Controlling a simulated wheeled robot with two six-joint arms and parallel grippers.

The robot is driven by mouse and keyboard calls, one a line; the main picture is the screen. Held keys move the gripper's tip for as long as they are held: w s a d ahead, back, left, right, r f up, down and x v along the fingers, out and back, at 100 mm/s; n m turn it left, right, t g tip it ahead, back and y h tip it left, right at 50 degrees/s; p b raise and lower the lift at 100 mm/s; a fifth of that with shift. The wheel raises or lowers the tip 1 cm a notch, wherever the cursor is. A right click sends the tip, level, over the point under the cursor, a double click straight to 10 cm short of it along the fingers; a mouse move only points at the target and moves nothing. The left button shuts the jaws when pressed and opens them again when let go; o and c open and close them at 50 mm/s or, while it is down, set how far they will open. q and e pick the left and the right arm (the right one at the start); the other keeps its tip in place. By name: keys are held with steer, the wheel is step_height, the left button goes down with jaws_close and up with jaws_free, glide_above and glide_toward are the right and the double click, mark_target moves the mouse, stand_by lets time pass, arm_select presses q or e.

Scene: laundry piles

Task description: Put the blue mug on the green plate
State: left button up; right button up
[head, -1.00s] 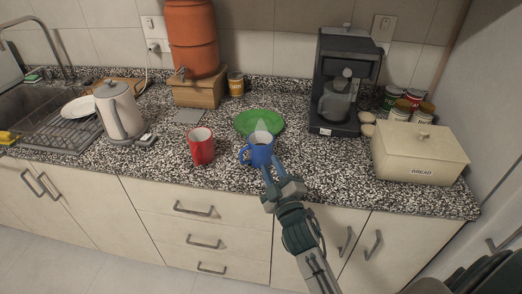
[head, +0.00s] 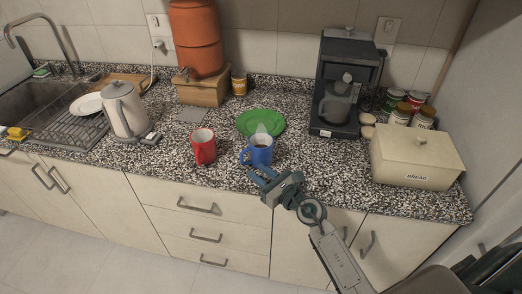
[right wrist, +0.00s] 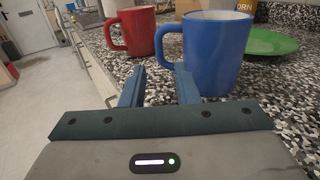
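The blue mug (head: 260,154) stands upright on the counter, in front of the green plate (head: 275,120), with its handle to the left. A pale patch shows on the plate. In the right wrist view the mug (right wrist: 220,55) stands close ahead, partly behind the right finger, with the plate (right wrist: 268,42) beyond it at right. My right gripper (head: 259,176) is at the counter's front edge, just in front of the mug. Its two fingers (right wrist: 158,88) are apart with nothing between them. My left gripper is in neither view.
A red mug (head: 204,149) stands left of the blue mug, also near it in the right wrist view (right wrist: 136,30). A coffee maker (head: 335,75) and bread box (head: 418,160) are at right. A kettle (head: 123,108) is at left, and an orange dispenser (head: 196,40) at the back.

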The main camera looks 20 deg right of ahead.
mark_target(242, 159)
steer(key=x, duration=0.3)
steer(key=shift+w+a+r+p, duration=0.15)
steer(key=shift+w+p, duration=0.2)
steer(key=p+x, duration=0.1)
steer(key=x, duration=0.2)
steer(key=shift+w+a, duration=0.15)
steer(key=shift+w, duration=0.1)
steer(key=shift+w+a, duration=0.15)
steer(key=shift+w, duration=0.25)
steer(key=shift+s, duration=0.1)
steer(key=shift+c, duration=0.2)
jaws_close()
